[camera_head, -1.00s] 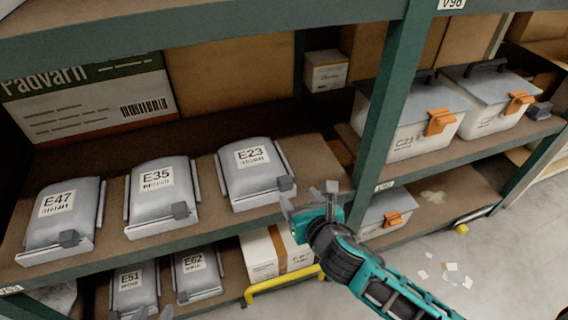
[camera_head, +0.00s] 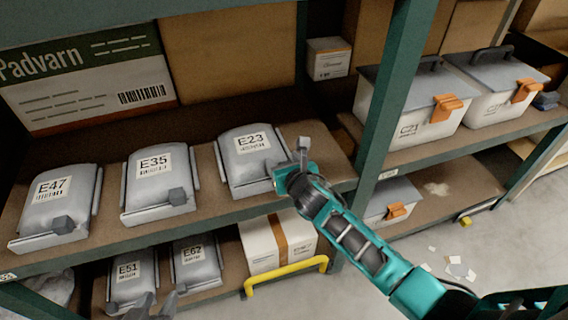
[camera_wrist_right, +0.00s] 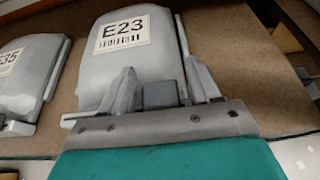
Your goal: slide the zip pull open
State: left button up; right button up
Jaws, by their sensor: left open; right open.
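A grey pouch labelled E23 (camera_head: 245,150) lies on the middle shelf at the right end of a row. It also shows in the right wrist view (camera_wrist_right: 120,65). My right gripper (camera_head: 291,168) is open at its front right corner. In the right wrist view the dark grey block-shaped zip pull (camera_wrist_right: 160,95) sits between the two open fingers (camera_wrist_right: 163,90); contact cannot be told. In the head view the gripper mostly hides this pull. My left gripper (camera_head: 154,306) is open at the bottom edge, low in front of the lower shelf.
Pouches E35 (camera_head: 150,190) and E47 (camera_head: 50,205) lie to the left, each with its own pull. Pouches E51 (camera_head: 127,272) and E62 (camera_head: 195,258) lie below. A green upright (camera_head: 385,110) stands right of my right gripper. A yellow rail (camera_head: 290,272) juts out low.

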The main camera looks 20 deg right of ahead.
jog(key=shift+c, duration=0.3)
grip_shut()
dwell(0.3)
